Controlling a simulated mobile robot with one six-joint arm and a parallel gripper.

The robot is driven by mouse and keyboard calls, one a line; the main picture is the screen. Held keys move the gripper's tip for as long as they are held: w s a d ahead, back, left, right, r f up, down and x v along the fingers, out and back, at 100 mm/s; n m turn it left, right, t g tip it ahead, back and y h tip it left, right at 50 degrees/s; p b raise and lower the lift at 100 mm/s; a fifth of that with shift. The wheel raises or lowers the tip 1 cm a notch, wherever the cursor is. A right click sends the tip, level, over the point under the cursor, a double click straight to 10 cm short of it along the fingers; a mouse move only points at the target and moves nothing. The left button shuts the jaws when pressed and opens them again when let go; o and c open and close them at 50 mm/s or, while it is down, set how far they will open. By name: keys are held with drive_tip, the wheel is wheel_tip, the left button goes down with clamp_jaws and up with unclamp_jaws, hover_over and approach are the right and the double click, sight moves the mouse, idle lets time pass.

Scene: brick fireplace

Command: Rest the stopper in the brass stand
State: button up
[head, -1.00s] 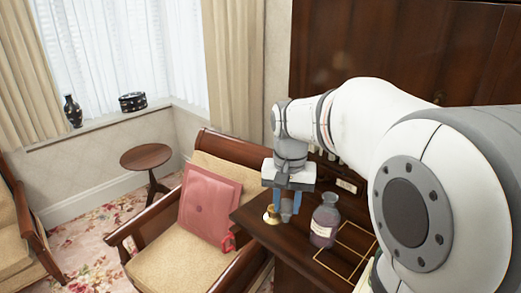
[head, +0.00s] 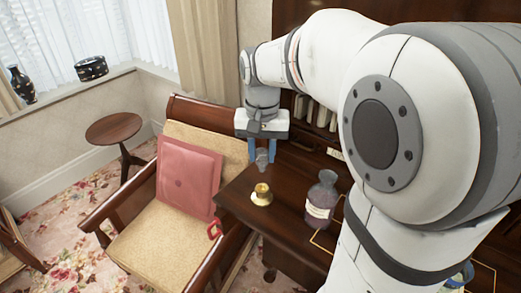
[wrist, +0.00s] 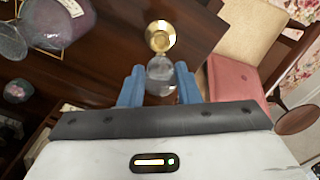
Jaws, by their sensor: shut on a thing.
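The clear glass stopper (head: 262,161) is in my gripper (head: 263,152), whose blue fingers are shut on it. In the wrist view the stopper (wrist: 160,75) sits between the fingertips. The small brass stand (head: 261,196) is upright and empty on the dark desk, near its left edge. In the head view the stopper is held above and behind the stand, apart from it. In the wrist view the stand (wrist: 160,37) shows just beyond the stopper, its gold cup facing the camera.
A purple-grey glass bottle (head: 322,198) with a label stands right of the stand. The wooden desk (head: 285,190) is bare between them. An armchair (head: 170,220) with a pink cushion (head: 190,178) stands left of the desk.

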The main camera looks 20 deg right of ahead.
sight(262, 170)
drive_tip(key=shift+f+b, duration=1.9)
drive_tip(key=shift+f, duration=0.9)
drive_tip(key=shift+f+b, duration=0.95)
drive_tip(key=shift+f, duration=0.6)
drive_tip(key=o, duration=0.9)
wheel_tip(262, 170, up, 8)
drive_tip(key=shift+f, duration=0.1)
drive_tip(key=shift+s, duration=0.1)
